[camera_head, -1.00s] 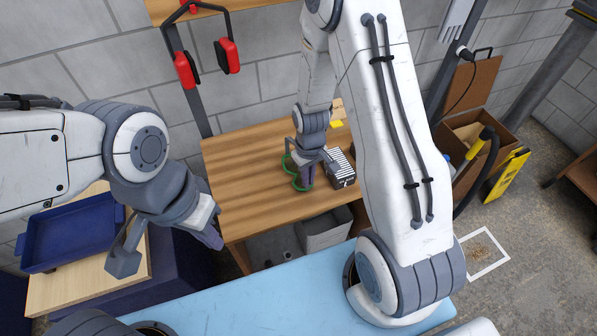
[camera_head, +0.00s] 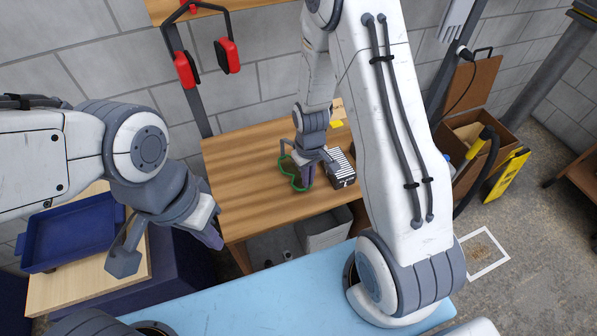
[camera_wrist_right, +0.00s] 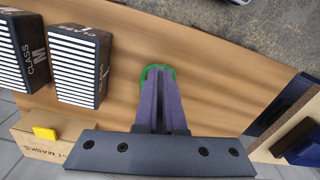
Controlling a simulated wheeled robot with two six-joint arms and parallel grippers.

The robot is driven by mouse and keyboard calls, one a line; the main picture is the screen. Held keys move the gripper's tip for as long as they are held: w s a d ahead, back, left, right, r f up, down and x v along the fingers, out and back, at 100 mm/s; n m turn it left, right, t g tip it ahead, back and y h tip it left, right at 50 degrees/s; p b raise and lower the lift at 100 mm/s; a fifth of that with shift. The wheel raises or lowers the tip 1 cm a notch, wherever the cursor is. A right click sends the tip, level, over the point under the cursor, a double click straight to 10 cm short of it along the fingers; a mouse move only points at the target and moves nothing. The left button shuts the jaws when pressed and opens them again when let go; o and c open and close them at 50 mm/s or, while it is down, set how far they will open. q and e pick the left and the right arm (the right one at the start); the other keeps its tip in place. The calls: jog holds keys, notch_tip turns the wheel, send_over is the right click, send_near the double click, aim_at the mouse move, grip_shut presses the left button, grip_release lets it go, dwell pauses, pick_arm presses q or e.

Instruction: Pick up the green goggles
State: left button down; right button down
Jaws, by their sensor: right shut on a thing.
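The green goggles (camera_head: 294,184) are at the wooden table's front half, partly hidden by my right gripper (camera_head: 304,174). In the right wrist view, a green rim of the goggles (camera_wrist_right: 170,70) shows around the tips of my right gripper (camera_wrist_right: 157,72), whose fingers are close together and shut on the goggles. I cannot tell whether the goggles still touch the table. My left gripper (camera_head: 168,248) is open and empty at the lower left, away from the goggles, with its fingers well apart.
Black-and-white striped boxes (camera_head: 341,166) stand just right of the goggles; two show in the wrist view (camera_wrist_right: 80,65). A cardboard box with a yellow label (camera_head: 337,112) is behind. A blue tray (camera_head: 72,232) lies at left. The table's left part (camera_head: 235,175) is clear.

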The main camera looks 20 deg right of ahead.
jog(key=shift+r, duration=0.15)
dwell(0.6)
jog(key=shift+w+r, duration=0.1)
jog(key=shift+r, duration=0.4)
notch_tip(320, 180, up, 3)
jog(key=shift+f+b, duration=0.15)
jog(key=shift+b, duration=0.6)
jog(key=s+d+r+b, duration=0.2)
jog(key=s+d+r, duration=0.4)
jog(key=s, duration=0.3)
jog(key=shift+s+d+r, duration=0.3)
jog(key=shift+s+r, duration=0.1)
jog(key=shift+r, duration=0.1)
